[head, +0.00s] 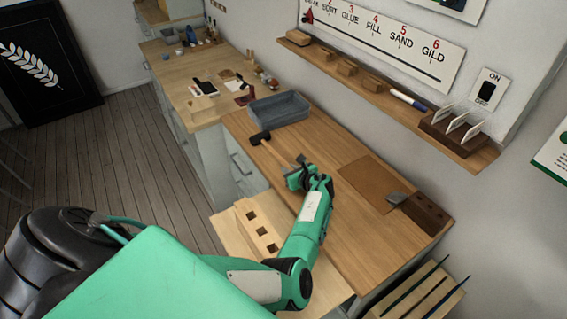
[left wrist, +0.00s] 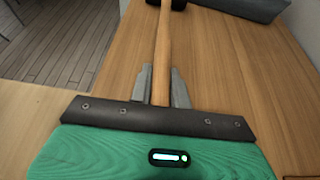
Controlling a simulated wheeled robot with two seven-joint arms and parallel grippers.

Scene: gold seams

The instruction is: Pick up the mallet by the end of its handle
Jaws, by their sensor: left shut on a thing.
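The mallet has a black head (head: 260,138) and a light wooden handle (left wrist: 162,45). In the head view it lies at or just over the wooden bench, in front of the grey tray, with its handle running toward my left gripper (head: 300,172). In the left wrist view my left gripper (left wrist: 160,88) has its two grey fingers on either side of the handle, near its end, and is shut on it. The dark head (left wrist: 168,3) is partly cut off at the top of that view. I cannot tell whether the mallet is clear of the bench. My right gripper is not in view.
A grey tray (head: 278,110) stands behind the mallet; it also shows in the left wrist view (left wrist: 235,8). A brown mat (head: 368,184) and a dark wooden block (head: 425,213) lie to the right on the bench (head: 325,150). A pale block with square holes (head: 257,232) is nearer.

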